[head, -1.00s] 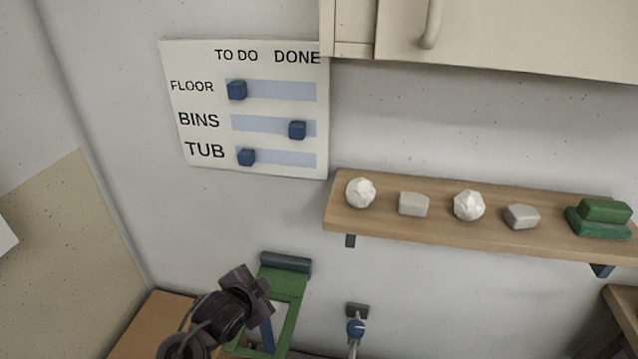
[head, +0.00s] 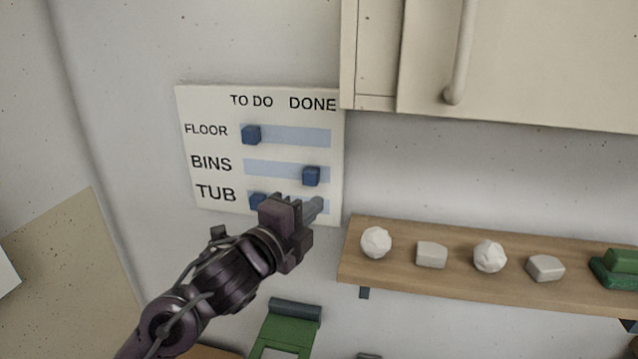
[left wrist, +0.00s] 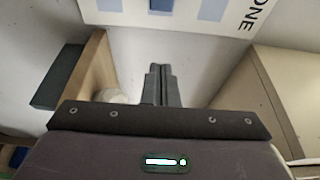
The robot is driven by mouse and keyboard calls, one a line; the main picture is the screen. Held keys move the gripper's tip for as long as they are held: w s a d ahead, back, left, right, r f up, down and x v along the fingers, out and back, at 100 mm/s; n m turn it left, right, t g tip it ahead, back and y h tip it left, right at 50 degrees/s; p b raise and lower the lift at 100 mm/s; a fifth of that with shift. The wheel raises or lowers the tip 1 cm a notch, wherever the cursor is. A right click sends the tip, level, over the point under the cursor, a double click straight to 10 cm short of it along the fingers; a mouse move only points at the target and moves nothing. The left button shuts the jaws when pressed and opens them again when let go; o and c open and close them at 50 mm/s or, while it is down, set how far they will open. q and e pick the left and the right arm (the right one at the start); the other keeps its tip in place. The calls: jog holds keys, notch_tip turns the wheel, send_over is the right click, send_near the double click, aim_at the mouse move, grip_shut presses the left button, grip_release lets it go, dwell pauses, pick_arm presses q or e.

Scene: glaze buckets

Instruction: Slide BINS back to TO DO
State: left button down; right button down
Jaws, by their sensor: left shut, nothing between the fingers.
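The white board (head: 215,107) hangs on the wall, with rows FLOOR, BINS and TUB under TO DO and DONE. The dark blue BINS knob (head: 311,176) sits toward the right, DONE end of its pale track (head: 270,168). The FLOOR knob (head: 251,134) and TUB knob (head: 258,201) are at the left, TO DO end. My left gripper (head: 315,207) is shut and empty, below the BINS knob and in front of the TUB track's right part. In the left wrist view the closed fingers (left wrist: 161,82) point toward the board; a blue knob (left wrist: 160,6), apparently BINS, shows at the top edge.
A wooden shelf (head: 400,280) with white lumps, grey blocks and a green item (head: 615,268) is at right, close to the board. A cream cabinet (head: 540,60) with a handle (head: 460,55) is above it. The wall left of the board is clear.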

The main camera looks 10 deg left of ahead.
pick_arm(q)
jog(key=p+x, duration=0.1)
jog(key=x, duration=0.2)
jog(key=p+x, duration=0.1)
jog(key=x, duration=0.2)
jog(key=p+x, duration=0.2)
jog(key=x, duration=0.1)
jog(key=shift+w+d+r, duration=0.15)
jog(key=shift+w+r, duration=0.1)
jog(key=shift+w, duration=0.1)
jog(key=a+p, duration=0.2)
jog(key=a, duration=0.1)
jog(key=shift+a+f, duration=0.15)
jog(key=shift+s+a, duration=0.15)
jog(key=shift+a, duration=0.3)
jog(key=shift+d+f, duration=0.1)
jog(key=a+b, duration=0.1)
jog(key=a, duration=1.2)
jog(key=shift+d, duration=0.15)
